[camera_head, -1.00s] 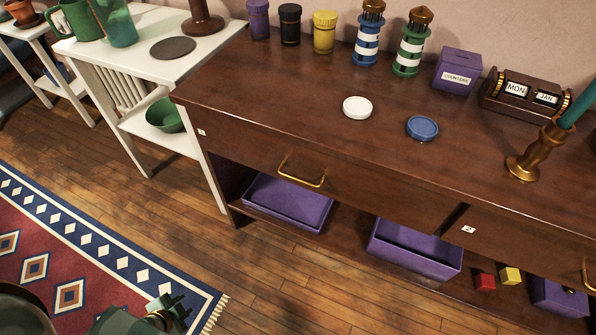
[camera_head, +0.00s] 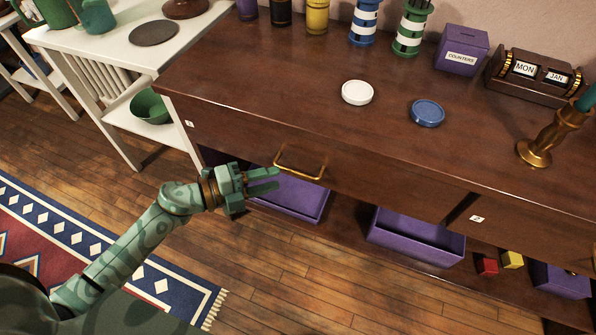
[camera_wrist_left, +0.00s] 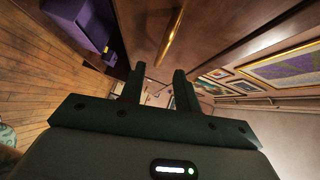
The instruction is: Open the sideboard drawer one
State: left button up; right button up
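The dark wooden sideboard (camera_head: 240,75) has a left drawer (camera_head: 235,138) with a small white label at its left end and a brass bar handle (camera_head: 300,164). The label is too small to read surely. This drawer looks shut, its front in line with the right drawer's. My left gripper (camera_head: 277,179) is in front of the sideboard, just left of and below the handle. Its two fingers are apart with nothing between them. In the left wrist view the open fingers (camera_wrist_left: 158,76) point along the drawer front, and the handle (camera_wrist_left: 170,36) lies ahead of them, apart. My right gripper is out of view.
Purple bins (camera_head: 412,240) sit on the shelf under the drawers, one close below my left gripper. A white lid (camera_head: 357,92), a blue lid (camera_head: 427,112) and a brass candlestick (camera_head: 545,140) stand on top. A white side table (camera_head: 120,50) is at left.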

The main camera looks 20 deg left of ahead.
aim_at(297, 173)
pick_arm(q)
jog(key=b+x, duration=0.1)
jog(key=x, duration=0.6)
jog(key=shift+w+d, duration=0.1)
jog(key=shift+w, duration=0.05)
grip_shut()
